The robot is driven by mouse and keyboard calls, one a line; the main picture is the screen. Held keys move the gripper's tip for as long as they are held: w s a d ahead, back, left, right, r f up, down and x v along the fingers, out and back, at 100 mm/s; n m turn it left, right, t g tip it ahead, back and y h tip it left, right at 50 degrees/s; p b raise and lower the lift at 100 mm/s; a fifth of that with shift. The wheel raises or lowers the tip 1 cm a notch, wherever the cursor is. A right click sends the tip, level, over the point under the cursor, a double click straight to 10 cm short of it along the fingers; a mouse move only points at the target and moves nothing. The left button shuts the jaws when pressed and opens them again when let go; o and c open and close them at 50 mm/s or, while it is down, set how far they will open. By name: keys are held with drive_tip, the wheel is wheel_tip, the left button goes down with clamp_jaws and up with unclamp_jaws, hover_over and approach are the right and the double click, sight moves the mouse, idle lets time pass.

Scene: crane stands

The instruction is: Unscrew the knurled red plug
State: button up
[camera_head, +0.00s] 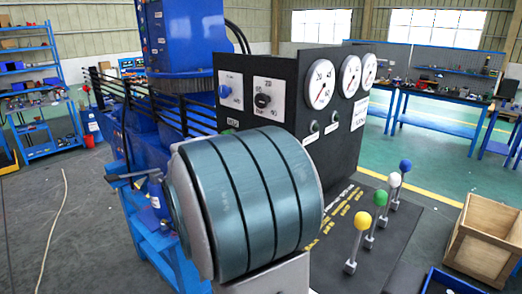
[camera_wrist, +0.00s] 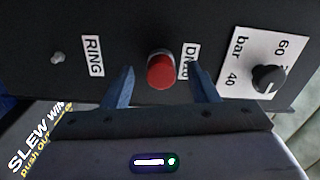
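The red plug (camera_wrist: 160,72) stands out from the dark panel in the wrist view, with a greyish collar behind it. Its knurling is too small to make out. My gripper (camera_wrist: 162,76) is open, with one blue finger on each side of the plug and a visible gap on both sides. I cannot tell how far the fingertips reach along the plug. A label reading RING is to its left, and a partly covered label is to its right. In the head view, my own arm hides the plug and gripper.
The black control panel (camera_head: 283,68) carries gauges (camera_head: 320,84) and a black knob (camera_head: 262,100), which also shows at right in the wrist view (camera_wrist: 268,78). Several levers, one with a yellow knob (camera_head: 363,221), rise at its front. A wooden crate (camera_head: 487,237) stands at right.

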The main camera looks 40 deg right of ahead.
drive_tip(key=shift+c, duration=0.7)
